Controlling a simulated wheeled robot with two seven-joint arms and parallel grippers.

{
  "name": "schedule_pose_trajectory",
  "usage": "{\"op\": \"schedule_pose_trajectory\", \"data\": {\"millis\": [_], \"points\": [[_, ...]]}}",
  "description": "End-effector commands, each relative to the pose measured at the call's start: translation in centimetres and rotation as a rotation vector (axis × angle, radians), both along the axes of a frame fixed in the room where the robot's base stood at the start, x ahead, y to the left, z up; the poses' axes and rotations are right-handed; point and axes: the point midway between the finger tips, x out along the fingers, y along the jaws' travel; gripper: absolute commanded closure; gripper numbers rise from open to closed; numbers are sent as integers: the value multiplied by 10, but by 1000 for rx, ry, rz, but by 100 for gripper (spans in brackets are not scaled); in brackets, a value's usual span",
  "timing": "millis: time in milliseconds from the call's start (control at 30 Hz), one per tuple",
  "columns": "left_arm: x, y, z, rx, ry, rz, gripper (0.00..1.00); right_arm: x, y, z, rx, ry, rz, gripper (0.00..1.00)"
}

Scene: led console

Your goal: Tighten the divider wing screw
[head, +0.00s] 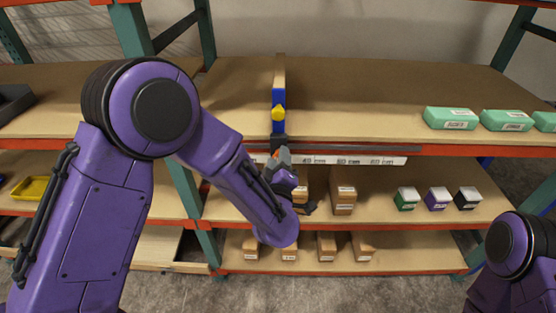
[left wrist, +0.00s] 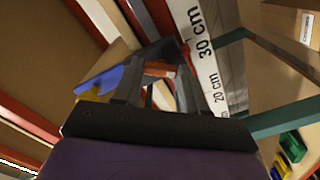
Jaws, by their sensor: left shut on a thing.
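The divider (head: 279,95) is an upright blue panel on the upper shelf, with a yellow piece on its front end. It shows as a tilted blue shape in the left wrist view (left wrist: 100,78). My left gripper (head: 279,156) is at the shelf's front edge, just below the divider. Its fingers are shut on a small orange-red part, which I take to be the wing screw (left wrist: 160,70); the fingers partly hide it. The screw's turn angle cannot be made out. Only part of my right arm shows at the lower right; its gripper is out of view.
A white measuring strip (head: 345,160) runs along the upper shelf's front edge, beside my left gripper. Green boxes (head: 451,118) stand on the upper shelf at right. Brown cartons (head: 343,200) and small boxes (head: 438,198) stand on the shelf below.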

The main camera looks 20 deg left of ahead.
Motion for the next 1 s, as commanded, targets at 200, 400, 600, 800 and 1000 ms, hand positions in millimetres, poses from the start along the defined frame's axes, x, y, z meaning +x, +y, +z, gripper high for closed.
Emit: {"op": "schedule_pose_trajectory", "data": {"millis": [200, 400, 600, 800, 1000], "points": [[-3, -1, -5, 2, 14, -4, 89, 0, 0, -1, 0, 0, 0, 32], [-2, -1, -3, 1, 9, -2, 32, 0, 0, -1, 0, 0, 0, 32], [-3, -1, -2, 0, 4, -2, 32, 0, 0, -1, 0, 0, 0, 32], [-36, -11, -4, 2, 5, -6, 32, 0, 0, -11, 0, 0, 0, 32], [-81, -23, -4, 3, 6, -5, 32, 0, 0, -20, 0, 0, 0, 32]]}}
